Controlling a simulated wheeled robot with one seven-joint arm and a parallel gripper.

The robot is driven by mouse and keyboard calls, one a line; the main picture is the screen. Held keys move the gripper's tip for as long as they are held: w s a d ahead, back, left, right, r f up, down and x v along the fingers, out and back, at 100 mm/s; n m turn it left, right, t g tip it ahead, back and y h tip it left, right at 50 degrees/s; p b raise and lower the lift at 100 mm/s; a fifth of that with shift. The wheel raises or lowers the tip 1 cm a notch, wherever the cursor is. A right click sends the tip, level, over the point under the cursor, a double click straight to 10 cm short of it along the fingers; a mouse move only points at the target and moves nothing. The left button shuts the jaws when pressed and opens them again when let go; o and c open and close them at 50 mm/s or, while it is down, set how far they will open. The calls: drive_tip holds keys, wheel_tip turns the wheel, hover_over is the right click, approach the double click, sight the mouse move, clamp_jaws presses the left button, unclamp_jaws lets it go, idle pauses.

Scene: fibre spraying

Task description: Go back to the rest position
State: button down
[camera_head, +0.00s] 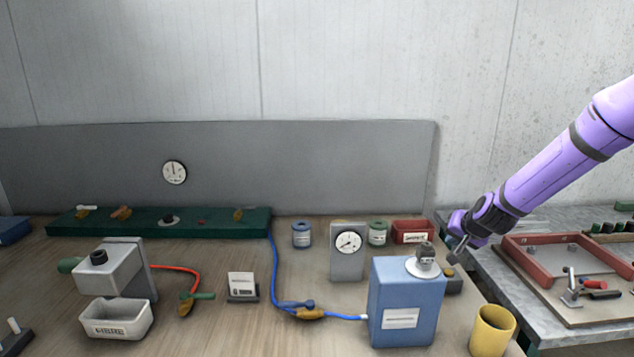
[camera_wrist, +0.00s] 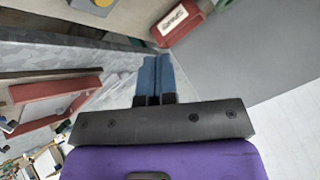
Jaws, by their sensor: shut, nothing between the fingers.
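My gripper (camera_head: 456,254) is at the right of the head view, on the end of my purple arm, and points down and to the left. It hangs near the right end of the wooden table (camera_head: 235,325), close to the blue box (camera_head: 405,305) with the metal knob on top. In the wrist view its two blue fingers (camera_wrist: 156,78) lie side by side, closed with nothing between them. The tips show against the grey side table and the wooden table's edge.
A yellow cup (camera_head: 492,330) stands at the table's front right. A red bin (camera_head: 413,232) stands behind the blue box, left of my gripper. A red-framed tray (camera_head: 515,243) with tools lies on the right side table. A blue hose (camera_head: 275,275) runs to the box.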

drive_tip(key=s+a+r+n+g+h, duration=0.15)
drive_tip(key=s+a+r, duration=0.25)
drive_tip(key=s+r, duration=0.55)
drive_tip(key=s+a+r+n+g, duration=0.1)
drive_tip(key=s+a+r+n, duration=0.25)
drive_tip(key=s+r, duration=0.8)
drive_tip(key=s, duration=0.8)
drive_tip(key=s+r+n, duration=0.1)
drive_tip(key=s+r, duration=0.2)
drive_tip(key=s, duration=0.8)
drive_tip(key=shift+s+a+g, duration=0.3)
drive_tip(key=shift+a+g, duration=0.05)
